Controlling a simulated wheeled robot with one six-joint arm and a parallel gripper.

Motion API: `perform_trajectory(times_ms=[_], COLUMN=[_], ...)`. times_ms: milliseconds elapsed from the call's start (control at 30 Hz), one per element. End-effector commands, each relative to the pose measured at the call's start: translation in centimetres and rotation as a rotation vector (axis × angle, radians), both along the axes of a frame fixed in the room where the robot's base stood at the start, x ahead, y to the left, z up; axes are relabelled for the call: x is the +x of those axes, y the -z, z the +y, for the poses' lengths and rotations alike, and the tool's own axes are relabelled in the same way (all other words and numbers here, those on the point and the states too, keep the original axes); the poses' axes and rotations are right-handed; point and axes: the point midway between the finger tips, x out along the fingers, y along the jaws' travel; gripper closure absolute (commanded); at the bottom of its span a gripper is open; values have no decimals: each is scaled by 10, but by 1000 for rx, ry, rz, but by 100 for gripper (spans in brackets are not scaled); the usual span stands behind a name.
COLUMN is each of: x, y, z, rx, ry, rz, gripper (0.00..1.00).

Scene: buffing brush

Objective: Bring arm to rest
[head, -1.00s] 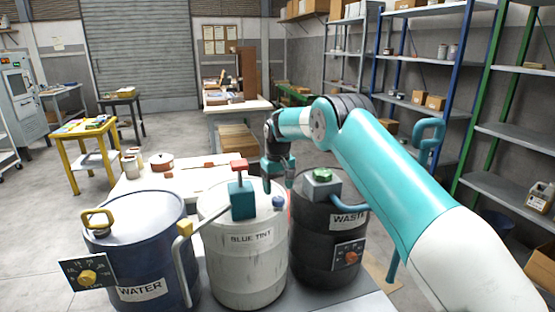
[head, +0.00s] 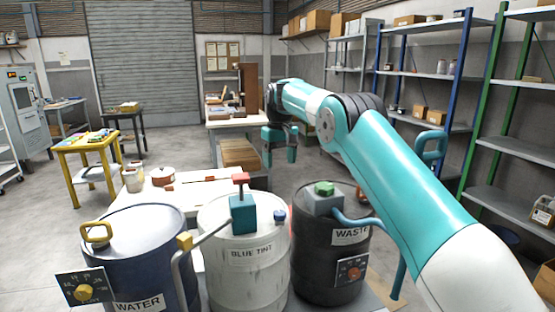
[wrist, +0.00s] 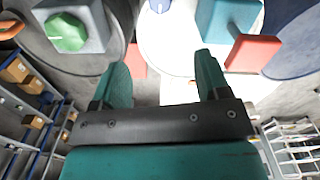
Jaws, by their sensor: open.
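My gripper (head: 279,157) is open and empty in the head view, held in the air above and behind the drums, with its fingers pointing down. In the wrist view its two teal fingers (wrist: 160,80) stand wide apart with nothing between them. My teal and white arm reaches in from the lower right. The white BLUE TINT drum (head: 244,262) stands below and in front of the gripper. The dark WASTE drum (head: 325,270) is to its right, with a green knob (head: 324,188) on top. The blue WATER drum (head: 140,255) is at the left.
A white table (head: 205,190) with jars and small items lies behind the drums. A yellow table (head: 85,147) stands at the left. Blue and green shelves (head: 460,120) line the right side. The floor between the tables and shutter is open.

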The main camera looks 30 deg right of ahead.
Motion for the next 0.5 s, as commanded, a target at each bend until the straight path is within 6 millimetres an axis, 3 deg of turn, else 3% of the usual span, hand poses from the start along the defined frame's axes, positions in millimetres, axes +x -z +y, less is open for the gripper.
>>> perform_trajectory(times_ms=[300,433,500], x=[-3,-21,-41], y=[-5,-23,-35], z=[6,33,55], rx=[0,6,15], ry=[-14,-77,-131], rz=[-4,-18,-30], gripper=[31,31,31])
